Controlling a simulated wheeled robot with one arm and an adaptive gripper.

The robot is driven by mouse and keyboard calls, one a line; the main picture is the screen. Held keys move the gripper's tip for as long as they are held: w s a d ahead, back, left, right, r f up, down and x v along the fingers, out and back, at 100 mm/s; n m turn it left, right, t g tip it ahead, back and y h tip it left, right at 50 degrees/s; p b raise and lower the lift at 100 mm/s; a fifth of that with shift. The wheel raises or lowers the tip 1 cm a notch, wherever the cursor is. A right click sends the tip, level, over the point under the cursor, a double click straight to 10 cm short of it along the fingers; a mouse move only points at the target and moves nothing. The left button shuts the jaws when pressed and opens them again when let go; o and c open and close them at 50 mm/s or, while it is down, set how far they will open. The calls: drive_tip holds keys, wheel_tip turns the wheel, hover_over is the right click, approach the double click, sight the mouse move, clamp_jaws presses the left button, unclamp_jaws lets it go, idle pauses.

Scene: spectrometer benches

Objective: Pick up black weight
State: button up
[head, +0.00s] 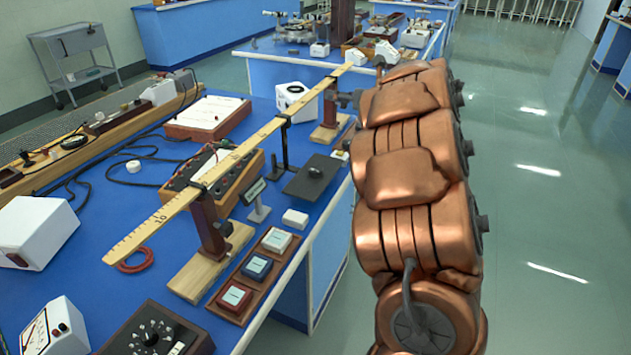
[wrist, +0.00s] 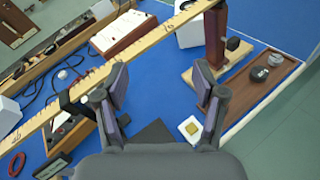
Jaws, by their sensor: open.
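My gripper (wrist: 163,95) is open and empty in the wrist view, its two dark fingers apart above the blue bench. In the head view it is hidden behind my copper arm. A small black rounded piece (head: 315,172) sits on a dark mat (head: 301,188) on the bench. Part of the mat (wrist: 153,133) shows below the fingers in the wrist view; the piece on it is not visible there. Another round black piece (wrist: 260,74) lies in a brown tray (wrist: 240,88) to the right of my fingers. I cannot tell which of the two is the black weight.
A long yellow ruler (head: 245,148) on stands crosses above the bench, close to my fingers. A far stand with a wooden base (wrist: 205,88) rises before them. A small block with a yellowish top (wrist: 190,129) lies near the right finger. Floor is clear at right.

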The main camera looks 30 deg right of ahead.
drive_tip(key=s+a+f+n+g+y+b, duration=0.25)
drive_tip(key=s+f+n+y, duration=0.35)
drive_tip(key=f, duration=0.4)
drive_tip(key=n+g+y, duration=0.1)
drive_tip(key=n+y, duration=0.3)
drive_tip(key=n, duration=0.1)
approach(320, 169)
drive_tip(key=r+x, duration=0.1)
drive_tip(key=x, duration=0.2)
drive_tip(key=shift+f+x, duration=0.2)
drive_tip(key=shift+x, duration=1)
drive_tip(key=shift+f+x, duration=0.15)
drive_tip(key=shift+x, duration=1.05)
drive_tip(key=shift+f+x, duration=0.2)
drive_tip(key=shift+x, duration=1)
drive_tip(key=shift+s, duration=0.1)
drive_tip(key=c, duration=1.3)
clamp_jaws()
